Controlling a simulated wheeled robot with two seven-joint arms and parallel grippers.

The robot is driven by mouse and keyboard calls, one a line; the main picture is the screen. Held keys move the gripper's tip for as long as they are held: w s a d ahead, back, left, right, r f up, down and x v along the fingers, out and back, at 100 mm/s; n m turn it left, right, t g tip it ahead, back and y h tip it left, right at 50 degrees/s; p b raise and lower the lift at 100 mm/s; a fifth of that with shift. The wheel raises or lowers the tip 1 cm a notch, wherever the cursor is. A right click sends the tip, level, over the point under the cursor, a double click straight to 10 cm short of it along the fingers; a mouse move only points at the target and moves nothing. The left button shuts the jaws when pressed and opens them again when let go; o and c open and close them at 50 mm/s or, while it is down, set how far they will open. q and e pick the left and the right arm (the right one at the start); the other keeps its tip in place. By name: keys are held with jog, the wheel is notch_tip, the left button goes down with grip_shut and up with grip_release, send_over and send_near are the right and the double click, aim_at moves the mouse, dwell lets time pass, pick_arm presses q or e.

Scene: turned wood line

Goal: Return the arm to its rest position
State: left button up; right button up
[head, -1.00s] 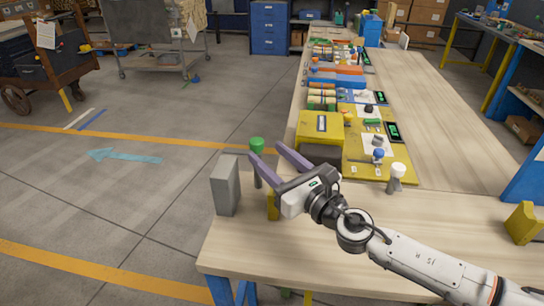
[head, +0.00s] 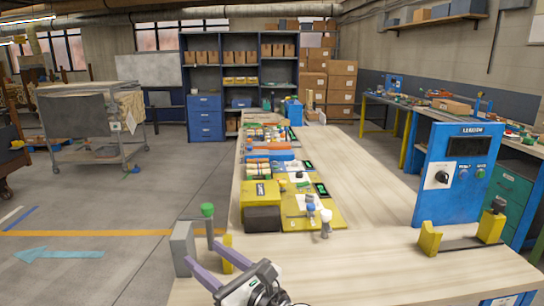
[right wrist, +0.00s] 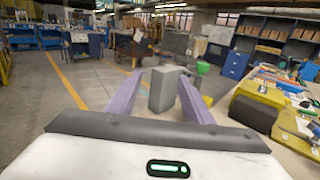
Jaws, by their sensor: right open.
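My right gripper (head: 206,268) is in the lower part of the head view, above the near end of the wooden table (head: 350,265). Its two purple fingers are spread apart with nothing held between them. In the right wrist view the open fingers (right wrist: 160,100) point toward a grey block (right wrist: 166,90), which appears between them and beyond. The block also stands at the table's left edge in the head view (head: 183,249). My left gripper is in neither view.
A green-topped post (head: 208,212) and a yellow upright (head: 228,254) stand close to the fingers. A yellow box (head: 260,194) and a white-topped peg (head: 326,220) are behind. A blue control panel (head: 452,178) and yellow supports (head: 430,239) are at right. The table's front middle is clear.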

jog(key=s+d+f+m+h, duration=0.35)
jog(key=d+m, duration=0.35)
jog(key=m, duration=0.3)
jog(key=s+d+f+m+h, duration=0.35)
jog(key=d+m, duration=0.25)
jog(key=m, duration=0.5)
jog(key=s+d+f+m+h, duration=0.2)
jog(key=d+f+m+h, duration=0.25)
jog(key=d+m, duration=0.4)
jog(key=s+d+f+m+g+h, duration=0.1)
jog(key=s+d+f+m+g, duration=0.2)
jog(key=s+d+m, duration=0.35)
jog(key=s+d+f+m+g, duration=0.3)
jog(key=s+f, duration=0.1)
jog(key=s, duration=0.6)
jog(key=s+d+f+m+g+h, duration=0.1)
jog(key=s+d+f+m+g, duration=0.15)
jog(key=s+d+m, duration=0.4)
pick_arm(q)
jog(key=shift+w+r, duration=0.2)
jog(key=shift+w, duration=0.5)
pick_arm(e)
jog(key=w+a+f+n+t+y, duration=0.2)
jog(key=a+f+t, duration=0.3)
jog(key=f, duration=0.7)
jog(key=a, duration=0.2)
jog(key=shift+w+a+f, duration=0.25)
jog(key=shift+a+f, duration=0.05)
jog(key=shift+f, duration=0.05)
